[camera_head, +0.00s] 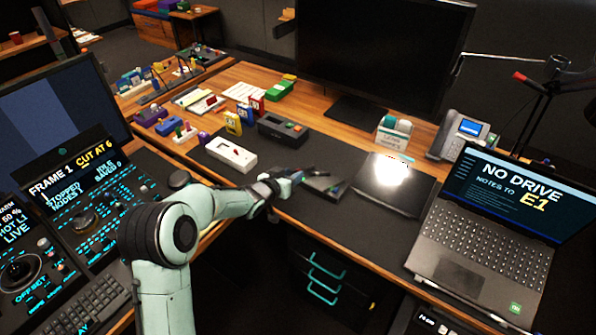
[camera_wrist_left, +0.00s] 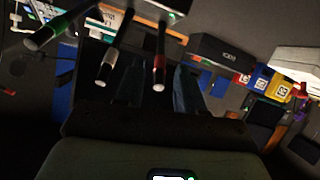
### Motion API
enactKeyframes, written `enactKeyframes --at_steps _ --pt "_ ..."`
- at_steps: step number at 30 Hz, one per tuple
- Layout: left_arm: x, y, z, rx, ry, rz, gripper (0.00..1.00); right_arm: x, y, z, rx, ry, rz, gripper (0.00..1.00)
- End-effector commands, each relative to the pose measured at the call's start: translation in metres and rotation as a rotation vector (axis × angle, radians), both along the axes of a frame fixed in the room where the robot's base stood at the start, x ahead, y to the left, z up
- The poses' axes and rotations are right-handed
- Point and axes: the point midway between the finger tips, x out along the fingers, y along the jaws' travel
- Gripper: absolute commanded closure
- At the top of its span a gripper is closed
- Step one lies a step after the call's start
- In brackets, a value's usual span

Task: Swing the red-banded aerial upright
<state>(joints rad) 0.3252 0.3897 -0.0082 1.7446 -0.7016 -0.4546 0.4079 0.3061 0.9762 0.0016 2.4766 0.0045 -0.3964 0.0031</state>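In the left wrist view the red-banded aerial (camera_wrist_left: 160,62) is a dark rod with a red band near its pale tip. Its tip end lies between the two separated fingers of my left gripper (camera_wrist_left: 158,90), with gaps visible on both sides. A white-banded aerial (camera_wrist_left: 107,66) and a green-banded aerial (camera_wrist_left: 44,38) lie to its left. In the head view a small dark box (camera_head: 326,188) sits on the desk mat, and my left gripper (camera_head: 290,178) is at its left side. The aerials are too small to tell apart there. My right gripper is not visible.
A white box (camera_head: 231,152) and a dark box (camera_head: 283,131) stand behind the gripper. A glossy dark panel (camera_head: 393,183) lies to the right, then a laptop (camera_head: 482,240). A monitor (camera_head: 375,50) stands at the back. The front of the mat (camera_head: 345,222) is clear.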

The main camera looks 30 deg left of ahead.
Motion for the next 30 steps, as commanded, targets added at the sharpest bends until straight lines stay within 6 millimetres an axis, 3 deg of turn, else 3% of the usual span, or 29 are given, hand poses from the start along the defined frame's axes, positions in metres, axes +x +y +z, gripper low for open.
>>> enactKeyframes --at_steps 3,9,20,24,30 --pt "0.021 -0.001 -0.009 0.0 0.0 -0.001 0.62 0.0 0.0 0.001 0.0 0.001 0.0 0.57" --pt "0.039 -0.002 -0.016 0.001 0.0 -0.001 0.62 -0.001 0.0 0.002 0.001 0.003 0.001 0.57" --pt "0.043 -0.001 -0.017 0.0 0.0 0.0 0.62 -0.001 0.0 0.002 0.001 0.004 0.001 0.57" --pt "0.043 -0.001 -0.017 0.0 0.0 0.0 1.0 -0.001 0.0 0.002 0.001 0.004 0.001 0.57" --pt "0.043 -0.001 -0.017 0.0 0.001 0.0 1.0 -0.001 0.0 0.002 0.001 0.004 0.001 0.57"
